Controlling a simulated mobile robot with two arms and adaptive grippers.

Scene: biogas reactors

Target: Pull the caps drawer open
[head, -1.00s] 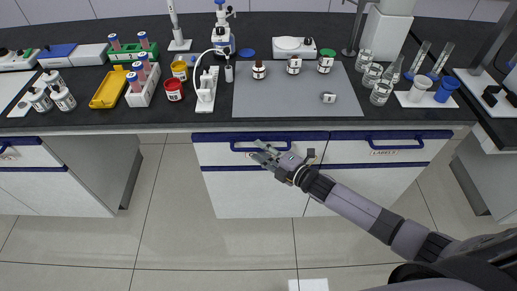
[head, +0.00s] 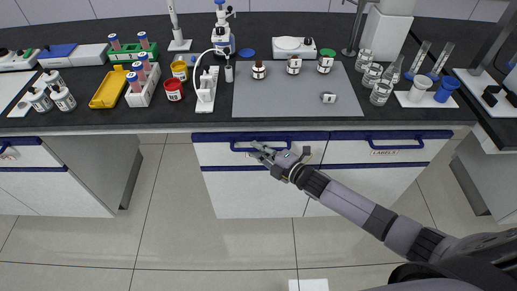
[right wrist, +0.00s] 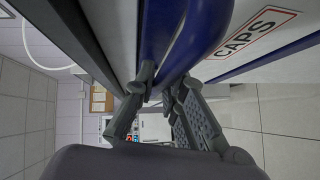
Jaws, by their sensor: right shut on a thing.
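The caps drawer (head: 215,156) is a white front with a blue top edge under the bench, left of the drawer labelled LABELS. Its blue bar handle (head: 240,149) is partly hidden by my right gripper (head: 263,152). The drawer front looks flush with the one beside it. In the right wrist view the CAPS label (right wrist: 245,35) sits beside the blue handle (right wrist: 200,35), and the grey fingers of my right gripper (right wrist: 165,92) are closed around the bar. My left gripper is not in view.
The LABELS drawer (head: 360,152) is to the right with its own blue handle. The dark bench top (head: 180,120) above holds bottles, racks and a grey mat (head: 290,95). The tiled floor (head: 170,220) in front of the drawers is clear.

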